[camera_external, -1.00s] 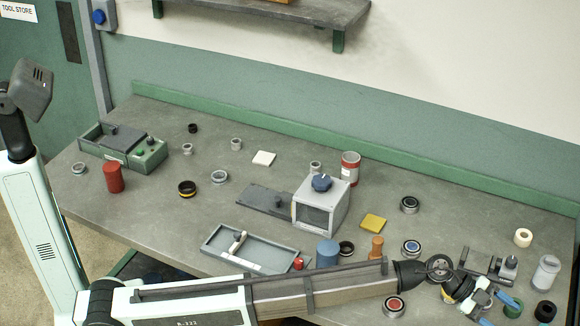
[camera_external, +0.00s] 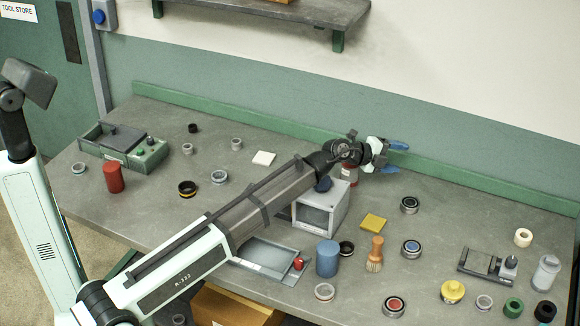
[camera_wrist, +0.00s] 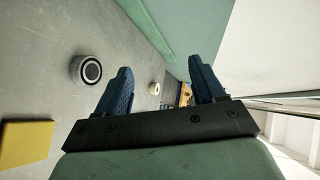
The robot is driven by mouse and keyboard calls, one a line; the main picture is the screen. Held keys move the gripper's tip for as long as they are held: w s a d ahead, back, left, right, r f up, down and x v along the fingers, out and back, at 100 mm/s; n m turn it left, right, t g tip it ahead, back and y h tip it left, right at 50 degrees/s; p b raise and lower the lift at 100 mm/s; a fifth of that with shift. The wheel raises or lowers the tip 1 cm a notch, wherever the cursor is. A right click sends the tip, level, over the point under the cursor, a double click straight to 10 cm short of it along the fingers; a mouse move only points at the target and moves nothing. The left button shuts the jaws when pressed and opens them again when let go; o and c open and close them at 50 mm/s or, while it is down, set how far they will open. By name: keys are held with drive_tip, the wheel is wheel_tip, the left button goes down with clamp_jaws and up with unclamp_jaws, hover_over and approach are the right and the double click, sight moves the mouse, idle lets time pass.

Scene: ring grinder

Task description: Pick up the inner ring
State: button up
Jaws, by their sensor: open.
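Several ring-shaped parts stand on the bench, and I cannot tell which one is the inner ring. Small grey rings include one at the front right (camera_external: 484,307), one at the front middle (camera_external: 324,297), and one at the back left (camera_external: 236,146). My gripper (camera_external: 394,157) is open and empty, raised near the back of the bench beside the red and white can (camera_external: 349,174). In the wrist view, its blue fingers (camera_wrist: 162,85) are spread apart with nothing held between them. No small grey ring is clear in that view.
A grey box-shaped machine (camera_external: 322,212) stands under my forearm, which hides part of a tray (camera_external: 268,256). A dark-topped bearing (camera_external: 409,205) also shows in the wrist view (camera_wrist: 87,70). A yellow pad (camera_external: 373,222) and brush (camera_external: 375,253) lie nearby. A green ledge (camera_external: 480,178) runs along the back.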

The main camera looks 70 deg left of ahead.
drive_tip(key=s+a+r+g+y, duration=0.1)
drive_tip(key=s+a+y, duration=0.2)
drive_tip(key=s+a, duration=0.6)
drive_tip(key=s+a+r+y, duration=0.1)
drive_tip(key=s+a+y, duration=0.3)
drive_tip(key=a, duration=0.8)
drive_tip(key=s+a+r+g+y, duration=0.1)
drive_tip(key=s+a, duration=0.7)
drive_tip(key=a, duration=0.3)
drive_tip(key=m+g+y, duration=0.2)
drive_tip(key=g+y, duration=0.3)
drive_tip(key=g, duration=0.5)
approach(187, 148)
drive_tip(key=shift+w+a+f, duration=0.45)
drive_tip(key=shift+a+f, duration=0.2)
drive_tip(key=shift+a, duration=0.2)
drive_tip(key=shift+s+a+g+y, duration=0.1)
drive_tip(key=shift+g+y, duration=0.2)
drive_tip(key=shift+x, duration=3.7)
drive_tip(key=c, duration=1.2)
